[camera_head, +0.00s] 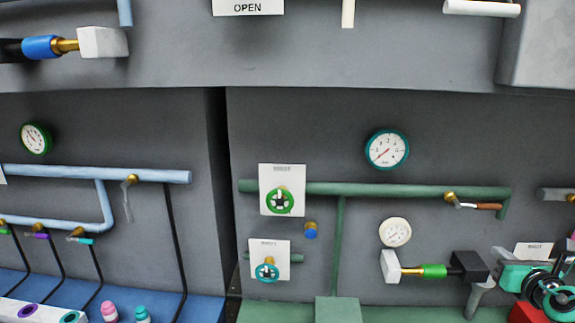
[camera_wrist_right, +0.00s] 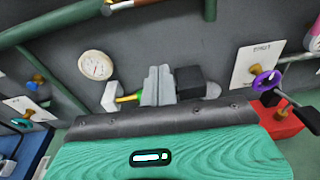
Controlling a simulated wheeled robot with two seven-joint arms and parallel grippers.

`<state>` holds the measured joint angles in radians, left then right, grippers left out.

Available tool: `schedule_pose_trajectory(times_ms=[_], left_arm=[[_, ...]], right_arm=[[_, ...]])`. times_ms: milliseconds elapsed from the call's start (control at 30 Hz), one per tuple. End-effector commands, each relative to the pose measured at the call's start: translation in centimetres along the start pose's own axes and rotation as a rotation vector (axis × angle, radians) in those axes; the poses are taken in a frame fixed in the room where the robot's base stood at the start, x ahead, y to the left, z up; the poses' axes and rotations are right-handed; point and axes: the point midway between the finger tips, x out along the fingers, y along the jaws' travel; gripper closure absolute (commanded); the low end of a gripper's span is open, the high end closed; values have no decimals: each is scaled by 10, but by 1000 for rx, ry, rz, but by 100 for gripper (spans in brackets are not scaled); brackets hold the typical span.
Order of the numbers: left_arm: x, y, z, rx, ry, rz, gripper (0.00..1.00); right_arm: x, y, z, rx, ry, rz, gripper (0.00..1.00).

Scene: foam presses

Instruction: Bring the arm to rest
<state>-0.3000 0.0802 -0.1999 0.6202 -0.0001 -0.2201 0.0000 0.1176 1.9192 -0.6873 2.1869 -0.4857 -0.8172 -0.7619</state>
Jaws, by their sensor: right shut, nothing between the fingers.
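My right gripper (camera_head: 474,310) is at the lower right of the head view, its teal body beside it. Its grey fingers are shut with nothing between them, and they also show in the wrist view (camera_wrist_right: 159,72). In the head view they are just below a black block (camera_head: 469,266) on the wall fitting. The fitting also has a green collar (camera_head: 434,271) and a white block (camera_head: 390,267). I cannot tell whether the fingers touch it. My left gripper is not in view.
A green pipe (camera_head: 400,189) with a brown-handled lever (camera_head: 488,206) crosses the grey wall. Gauges (camera_head: 387,149) and valve wheels (camera_head: 280,201) stick out from it. A red block (camera_wrist_right: 280,122) and a purple wheel (camera_wrist_right: 265,83) are close by on the right in the wrist view.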

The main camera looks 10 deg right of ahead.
Motion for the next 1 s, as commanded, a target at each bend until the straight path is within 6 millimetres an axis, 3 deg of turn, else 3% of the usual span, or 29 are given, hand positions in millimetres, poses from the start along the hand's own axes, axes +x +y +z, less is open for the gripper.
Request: schedule_pose_trajectory(times_ms=[200,467,700,1000], left_arm=[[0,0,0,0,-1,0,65],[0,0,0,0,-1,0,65],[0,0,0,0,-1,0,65],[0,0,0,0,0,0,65]], right_arm=[[-4,46,-72,337,64,-7,100],[-25,94,-148,761,150,-92,100],[-57,132,-207,1137,234,-233,100],[-110,171,-268,1577,326,-496,100]])
